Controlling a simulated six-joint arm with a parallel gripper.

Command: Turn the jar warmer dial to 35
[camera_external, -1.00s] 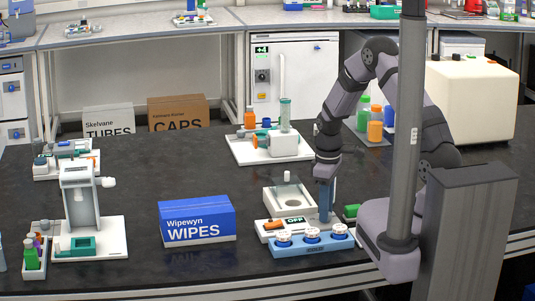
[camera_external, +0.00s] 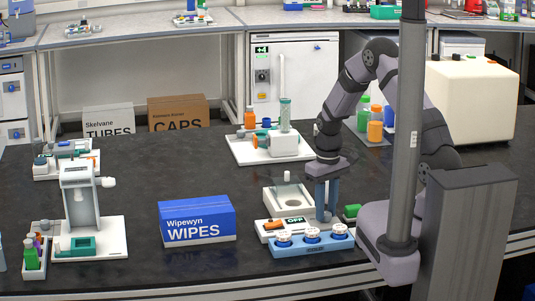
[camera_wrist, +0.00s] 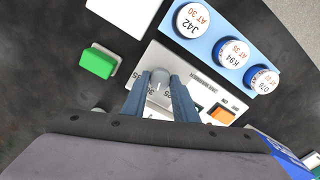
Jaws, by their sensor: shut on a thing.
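The jar warmer (camera_external: 264,236) is a low white unit at the front of the bench, with a display reading OFF (camera_external: 295,220) and an orange switch (camera_external: 274,225). The switch also shows in the wrist view (camera_wrist: 222,116). My gripper (camera_external: 326,217) points down at the warmer's right end. In the wrist view my gripper (camera_wrist: 160,87) has its two blue fingers closed on either side of the grey dial (camera_wrist: 160,77). A pale pointer line shows on the dial. Printed numbers lie around it, partly hidden by the fingers, so the setting cannot be read surely.
A blue rack (camera_external: 309,246) with three lidded jars stands against the warmer's front. A green block (camera_wrist: 98,62) lies beside the warmer. A white tray (camera_external: 270,199) is behind it, and a blue wipes box (camera_external: 197,219) stands to the left.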

